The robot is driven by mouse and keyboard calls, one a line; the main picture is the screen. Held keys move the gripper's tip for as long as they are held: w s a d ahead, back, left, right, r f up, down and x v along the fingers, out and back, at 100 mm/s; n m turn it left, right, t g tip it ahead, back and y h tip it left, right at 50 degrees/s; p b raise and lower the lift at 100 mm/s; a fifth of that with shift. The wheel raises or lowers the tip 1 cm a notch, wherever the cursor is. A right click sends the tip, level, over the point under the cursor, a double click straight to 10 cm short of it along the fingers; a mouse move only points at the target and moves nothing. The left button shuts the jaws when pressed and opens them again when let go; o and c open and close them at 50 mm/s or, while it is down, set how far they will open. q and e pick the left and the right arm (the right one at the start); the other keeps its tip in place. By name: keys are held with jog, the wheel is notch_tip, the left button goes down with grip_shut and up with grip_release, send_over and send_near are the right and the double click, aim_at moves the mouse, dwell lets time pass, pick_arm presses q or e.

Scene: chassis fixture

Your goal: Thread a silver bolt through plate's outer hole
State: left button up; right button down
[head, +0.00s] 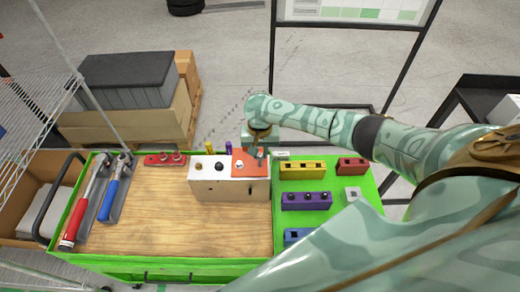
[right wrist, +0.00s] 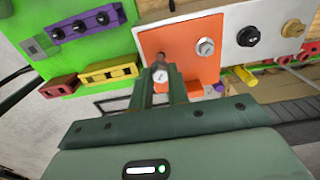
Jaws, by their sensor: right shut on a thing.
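An orange plate (head: 243,168) lies on the right part of the white-topped chassis block (head: 212,166). It also shows in the right wrist view (right wrist: 184,38). My right gripper (head: 258,153) is above the plate's outer part, shut on a silver bolt. In the right wrist view the bolt (right wrist: 161,76) sits between the fingertips, over the plate near its edge. A dark spot shows just beyond the bolt; I cannot tell whether the tip is in the hole. Another silver bolt (right wrist: 205,47) sits in the plate. My left gripper is not in view.
Yellow (head: 302,170), purple (head: 306,200), blue (head: 297,235) and red (head: 352,166) holders stand on the green area at right. Red and blue-handled tools (head: 112,190) lie at left. The wooden surface (head: 165,215) before the block is clear.

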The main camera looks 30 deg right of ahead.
aim_at(260, 156)
jog(key=shift+f, duration=0.3)
jog(key=shift+f, duration=0.6)
jog(key=shift+f, duration=0.7)
jog(key=shift+a+f, duration=0.1)
jog(key=shift+f, duration=0.1)
dwell(0.4)
jog(key=shift+s, duration=0.1)
